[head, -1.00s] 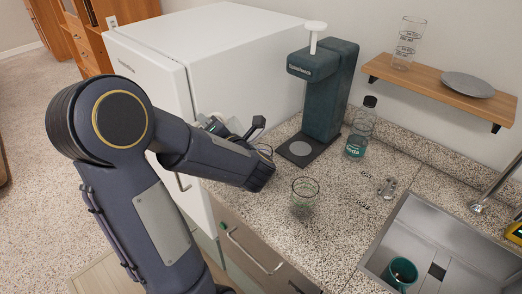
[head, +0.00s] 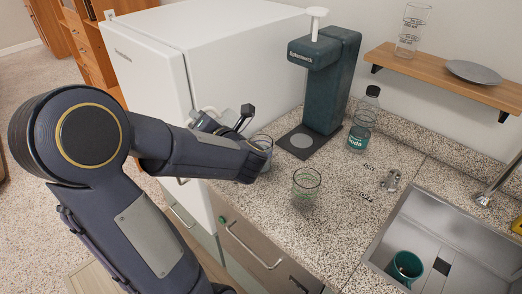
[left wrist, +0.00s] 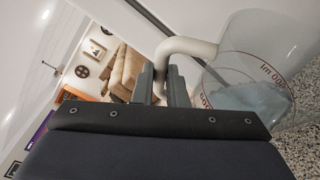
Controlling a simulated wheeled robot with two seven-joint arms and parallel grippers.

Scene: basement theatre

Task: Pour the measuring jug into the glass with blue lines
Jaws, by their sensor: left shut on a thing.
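My left gripper (left wrist: 162,78) is shut on the pale handle of the measuring jug (left wrist: 285,55) in the left wrist view. The jug is clear with red markings and holds pale bluish liquid. In the head view, my left arm hides most of the gripper and jug. A clear glass with bluish colour (head: 263,144) stands partly behind my forearm on the counter; its lines are hard to make out. A second glass, with greenish lines (head: 306,186), stands to its right, apart from the gripper. My right gripper is not in view.
A dark green soda machine (head: 330,85) and a soda bottle (head: 360,132) stand at the back of the counter. A white fridge (head: 155,70) is at left. The sink (head: 440,225) holds a teal mug (head: 405,268). A shelf (head: 430,68) carries stacked glasses and a plate.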

